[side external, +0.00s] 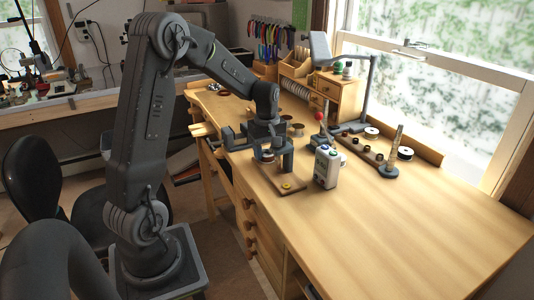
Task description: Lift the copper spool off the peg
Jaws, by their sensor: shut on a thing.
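My gripper (271,158) points down over a small wooden board (292,191) near the left edge of the workbench. Its dark fingers are shut on a small copper-coloured spool (268,155), which shows between them. The fingers hide part of the spool and any peg under it. At this size I cannot tell whether the spool is on its peg or clear of it. A yellow ring-like piece (287,186) is on the front part of the board.
A white and grey device (327,167) stands close right of the board. Behind are a vise (232,138), small round pots (298,129) and a rack of spools (365,150) with a tall rod. A small drawer cabinet (340,92) is farther back. The bench's right front is clear.

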